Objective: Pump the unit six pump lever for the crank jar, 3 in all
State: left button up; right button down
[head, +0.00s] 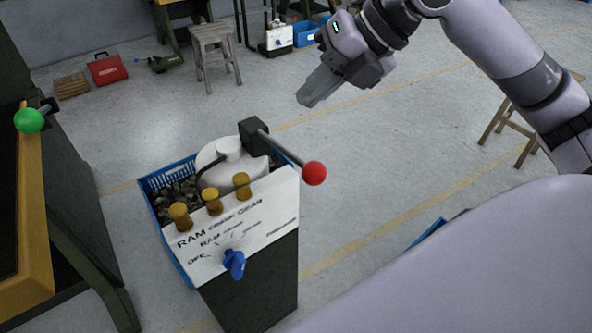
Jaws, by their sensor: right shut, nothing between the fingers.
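The pump unit (262,270) stands in front of me, a dark box with a white front panel (205,260) lettered RAM, CRANK and OFF, some of it too small to read. Its pump lever (280,149) is a grey rod from a black block, tipped with a red ball (314,173), pointing to the lower right. A white rounded jar (228,150) sits behind the panel. My left gripper is out of view.
A blue crate (147,184) with dark small parts is at the unit's left. A dark green machine with a yellow edge (36,215) and a green ball (29,121) stands at the left. A stool (211,45) and red case (107,69) are behind. The floor to the right is mostly clear.

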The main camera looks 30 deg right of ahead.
aim_at(317, 162)
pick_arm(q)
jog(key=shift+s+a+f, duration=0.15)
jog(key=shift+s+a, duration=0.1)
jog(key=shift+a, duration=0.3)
pick_arm(e)
jog(key=shift+s+a+r+n, duration=0.1)
jog(key=shift+r+n, duration=0.1)
jog(key=shift+n, duration=0.7)
jog(key=shift+f, duration=0.1)
jog(key=f+b, duration=0.3)
jog(key=b, duration=0.2)
jog(key=shift+s+f, duration=0.2)
jog(key=shift+f, duration=0.15)
jog(key=shift+f+b, duration=0.4)
jog(key=f+b, duration=0.2)
jog(key=shift+s+f+b, duration=0.2)
jog(key=shift+s+b, duration=0.05)
jog(key=shift+b, duration=0.1)
jog(key=shift+s+f+b, duration=0.1)
jog(key=shift+f+b, duration=0.4)
jog(key=shift+f, duration=0.15)
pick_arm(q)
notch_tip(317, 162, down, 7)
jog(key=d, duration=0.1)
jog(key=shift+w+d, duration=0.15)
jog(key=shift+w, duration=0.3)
pick_arm(e)
jog(key=shift+f, duration=0.2)
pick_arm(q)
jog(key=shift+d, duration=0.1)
